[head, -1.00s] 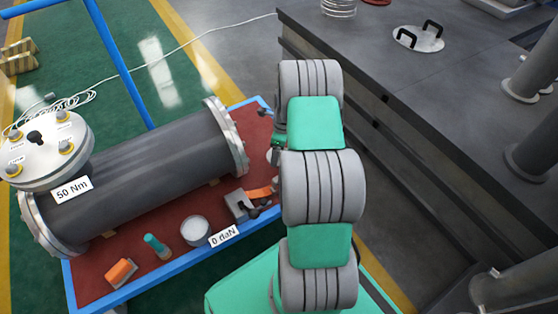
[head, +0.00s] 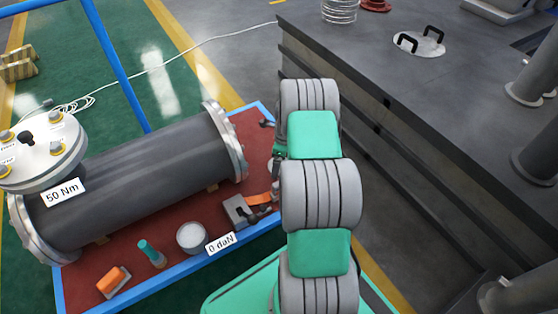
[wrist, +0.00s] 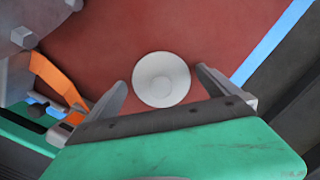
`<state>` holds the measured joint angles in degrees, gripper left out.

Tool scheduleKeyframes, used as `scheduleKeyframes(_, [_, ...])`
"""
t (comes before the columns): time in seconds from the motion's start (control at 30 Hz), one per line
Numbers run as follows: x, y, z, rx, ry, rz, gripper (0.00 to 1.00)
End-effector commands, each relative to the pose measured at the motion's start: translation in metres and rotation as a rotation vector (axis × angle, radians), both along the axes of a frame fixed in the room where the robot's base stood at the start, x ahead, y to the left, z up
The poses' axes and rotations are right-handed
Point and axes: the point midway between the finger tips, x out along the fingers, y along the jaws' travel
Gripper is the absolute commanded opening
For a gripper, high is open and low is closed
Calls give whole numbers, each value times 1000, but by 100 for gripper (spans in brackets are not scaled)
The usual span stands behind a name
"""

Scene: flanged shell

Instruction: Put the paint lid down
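A white round paint lid (wrist: 160,79) lies flat on the red table top (wrist: 95,40) in the wrist view. My gripper (wrist: 161,77) is open, with one finger on each side of the lid and a narrow gap visible on both sides. A paint tin (head: 192,238) with a pale top stands near the table's front edge.
A large grey flanged shell (head: 135,170) fills the table's back left. A grey clamp with an orange strap (head: 258,199) is close to my gripper. A teal-handled brush (head: 152,254) and an orange block (head: 114,281) lie at the front. A dark bench (head: 370,70) stands right.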

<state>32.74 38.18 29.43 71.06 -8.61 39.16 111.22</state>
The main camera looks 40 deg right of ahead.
Motion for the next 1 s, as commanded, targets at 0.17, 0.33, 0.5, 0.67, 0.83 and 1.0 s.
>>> scheduleKeyframes(0.17, [0,0,1,0,0,0,100])
scheduleKeyframes(0.33, [-1,-2,26,-1,-2,0,100])
scheduleKeyframes(0.5, [-5,-5,72,-1,-2,0,100])
scheduleKeyframes(0.67, [-9,-8,107,0,-1,0,100])
scheduleKeyframes(0.83, [-11,-10,122,0,0,-1,100])
scheduleKeyframes(1.0, [-11,-10,122,0,0,0,100])
